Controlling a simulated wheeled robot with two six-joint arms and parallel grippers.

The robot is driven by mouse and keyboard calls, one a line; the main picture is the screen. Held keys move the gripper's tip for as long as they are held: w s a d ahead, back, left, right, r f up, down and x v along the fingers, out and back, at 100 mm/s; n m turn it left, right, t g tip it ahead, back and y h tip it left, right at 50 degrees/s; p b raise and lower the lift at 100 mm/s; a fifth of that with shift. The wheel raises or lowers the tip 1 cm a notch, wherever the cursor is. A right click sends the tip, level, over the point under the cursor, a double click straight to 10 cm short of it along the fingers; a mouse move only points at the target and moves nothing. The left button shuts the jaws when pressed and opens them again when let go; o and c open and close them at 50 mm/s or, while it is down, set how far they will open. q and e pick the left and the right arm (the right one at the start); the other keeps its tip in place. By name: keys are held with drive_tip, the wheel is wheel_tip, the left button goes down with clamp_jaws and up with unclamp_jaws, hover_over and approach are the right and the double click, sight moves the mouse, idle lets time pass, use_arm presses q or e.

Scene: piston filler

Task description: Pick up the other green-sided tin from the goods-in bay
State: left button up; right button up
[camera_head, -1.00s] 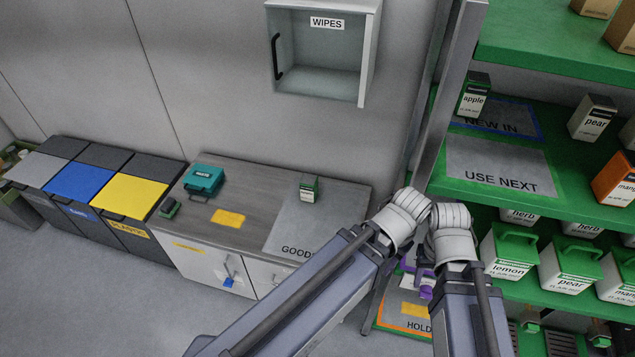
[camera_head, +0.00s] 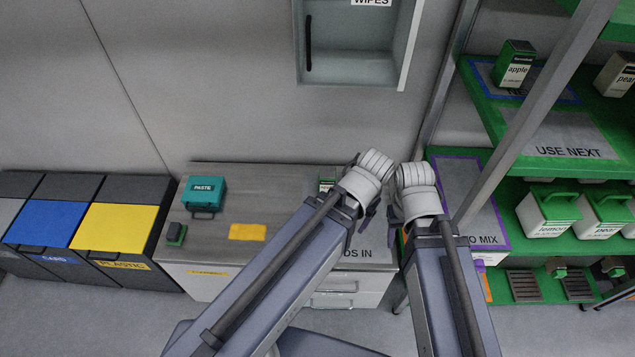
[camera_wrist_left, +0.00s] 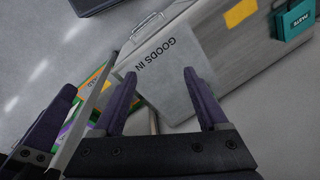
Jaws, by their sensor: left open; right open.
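A small tin with a green side and dark top (camera_head: 327,181) stands on the counter at the back of the goods-in bay, largely hidden behind my left wrist. The grey GOODS IN mat (camera_head: 378,254) is partly covered by my left arm, and it also shows in the left wrist view (camera_wrist_left: 160,72), where I see no tin. My left gripper (camera_head: 368,214) is over the mat's right side, open and empty; its fingers (camera_wrist_left: 160,92) frame the mat's lower part in the left wrist view. My right gripper (camera_head: 396,214) is beside it, mostly hidden behind its wrist; I see nothing held.
A teal PASTE box (camera_head: 204,192), a dark green item (camera_head: 176,232) and a yellow label (camera_head: 247,232) are on the counter's left. Bins (camera_head: 118,225) stand further left. A green shelf rack (camera_head: 560,170) with an apple tin (camera_head: 515,65) is close on the right, behind a grey post (camera_head: 545,90).

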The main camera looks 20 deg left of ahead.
use_arm(q)
drive_tip(key=o, duration=0.3)
drive_tip(key=w+a+f+n+t+y+b, duration=0.1)
drive_tip(key=w+a+f+b, duration=0.1)
drive_tip(key=w+f+b, duration=0.1)
drive_tip(key=w+a+f+n+t+b, duration=0.1)
drive_tip(key=w+a+f+b, duration=0.1)
drive_tip(key=w+f+b, duration=0.1)
drive_tip(key=w+a+f+n+t+y+b, duration=0.1)
drive_tip(key=w+a+f+n+t+b, duration=0.1)
drive_tip(key=f+b, duration=0.3)
drive_tip(key=shift+w+a+y+b, duration=0.3)
drive_tip(key=shift+w+a+b, duration=0.2)
drive_tip(key=shift+w+a, duration=0.15)
drive_tip(key=shift+o, duration=0.2)
drive_tip(key=w+a+f+n+t+y+b, duration=0.2)
drive_tip(key=w+a+f+t+b, duration=0.35)
drive_tip(key=b, duration=0.75)
drive_tip(key=w+a+f+n+t+y+b, duration=0.15)
drive_tip(key=w+f+t+b, duration=0.35)
drive_tip(key=w+b, duration=0.6)
drive_tip(key=m+t+h+b, duration=0.1)
drive_tip(key=t+h+b, duration=0.15)
drive_tip(key=b, duration=0.95)
approach(328, 175)
drive_tip(key=w, duration=0.1)
drive_tip(key=w+a+f, duration=0.1)
drive_tip(key=w, duration=0.1)
drive_tip(key=shift+w+a, duration=0.1)
